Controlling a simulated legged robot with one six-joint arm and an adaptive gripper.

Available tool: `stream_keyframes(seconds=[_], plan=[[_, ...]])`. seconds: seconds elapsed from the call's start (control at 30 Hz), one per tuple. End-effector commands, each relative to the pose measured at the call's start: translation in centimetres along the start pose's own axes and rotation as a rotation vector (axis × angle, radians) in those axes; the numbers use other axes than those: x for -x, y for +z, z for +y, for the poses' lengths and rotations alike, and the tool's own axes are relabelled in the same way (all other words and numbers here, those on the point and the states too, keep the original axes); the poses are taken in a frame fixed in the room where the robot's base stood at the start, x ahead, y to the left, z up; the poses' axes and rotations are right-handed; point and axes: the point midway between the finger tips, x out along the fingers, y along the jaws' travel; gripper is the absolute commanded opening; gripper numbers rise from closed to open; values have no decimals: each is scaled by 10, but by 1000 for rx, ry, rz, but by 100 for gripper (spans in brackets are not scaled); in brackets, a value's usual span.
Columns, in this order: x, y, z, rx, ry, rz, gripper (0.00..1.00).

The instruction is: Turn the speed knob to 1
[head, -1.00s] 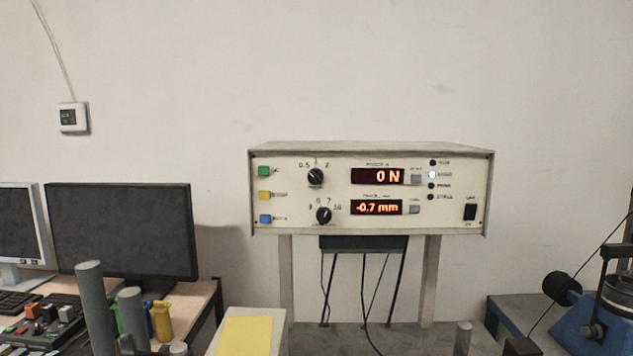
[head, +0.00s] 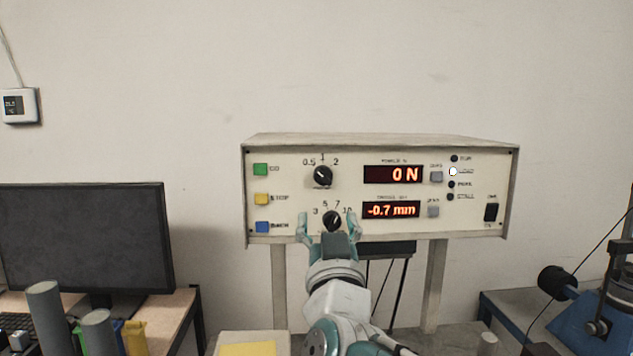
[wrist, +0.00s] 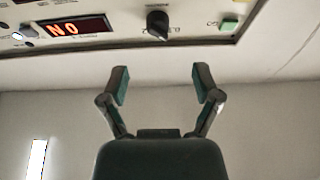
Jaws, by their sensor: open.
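The instrument box (head: 380,150) carries two black knobs. The upper knob (head: 322,176) has the marks 0.5, 1 and 2; its pointer is too small to read surely. The lower knob (head: 332,220) has the marks 3, 5, 7 and 10. The small captions naming them are not readable. My gripper (head: 330,222) is open and empty, its fingers appearing either side of the lower knob in the head view. In the wrist view, which is upside down, the upper knob (wrist: 157,24) lies beyond the open fingertips (wrist: 161,75), apart from them.
Green (head: 260,169), yellow (head: 261,199) and blue (head: 262,227) buttons line the panel's left side. Red displays (head: 393,174) read 0 N and -0.7 mm. A monitor (head: 85,240) stands left and a blue machine (head: 580,320) right.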

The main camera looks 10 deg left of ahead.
Motion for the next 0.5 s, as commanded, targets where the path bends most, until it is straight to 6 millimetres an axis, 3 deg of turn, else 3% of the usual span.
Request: stream_keyframes(seconds=[0.5], plan=[[-88,4,-8,5,-2,-3,81]])
